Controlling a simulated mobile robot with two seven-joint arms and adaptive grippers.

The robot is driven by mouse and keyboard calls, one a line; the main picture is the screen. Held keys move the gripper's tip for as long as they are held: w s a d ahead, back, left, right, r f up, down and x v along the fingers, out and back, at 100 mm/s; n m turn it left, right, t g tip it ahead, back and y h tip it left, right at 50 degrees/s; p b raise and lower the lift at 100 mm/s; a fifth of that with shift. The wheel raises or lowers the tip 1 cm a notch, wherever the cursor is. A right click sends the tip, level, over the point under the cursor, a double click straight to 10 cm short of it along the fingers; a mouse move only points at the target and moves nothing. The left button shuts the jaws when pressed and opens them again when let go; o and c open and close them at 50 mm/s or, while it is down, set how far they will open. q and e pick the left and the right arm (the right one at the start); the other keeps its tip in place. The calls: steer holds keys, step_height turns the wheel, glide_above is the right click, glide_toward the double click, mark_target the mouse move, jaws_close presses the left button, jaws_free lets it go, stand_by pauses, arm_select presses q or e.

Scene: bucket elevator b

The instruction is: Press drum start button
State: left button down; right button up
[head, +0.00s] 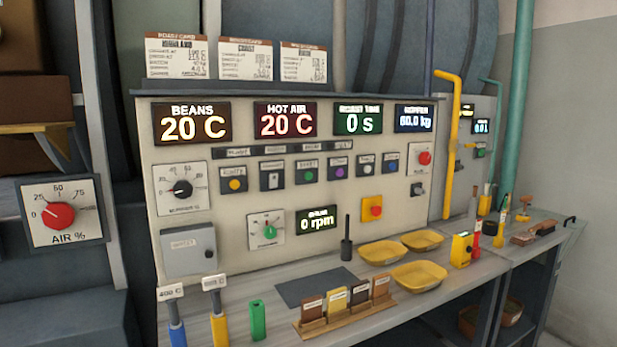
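A light control panel (232,215) stands upright behind a bench. A row of small dark button plates crosses its middle: a yellow button (235,184), a white switch (272,178), a green button (308,174), a purple button (338,171), a white button (366,168) and a blue button (391,166). Their labels are too blurred to read surely, so I cannot tell which is the drum start button. Below them, a display (317,221) reads 0 rpm, beside a dial with a green knob (269,231). Neither of my grippers is in view.
A red button on a yellow plate (372,208) sits low on the panel. The bench (240,294) below holds yellow trays (383,253), a wooden card rack (346,312) and a green block (258,321). A teal pipe (517,110) rises at right. The space before the buttons is clear.

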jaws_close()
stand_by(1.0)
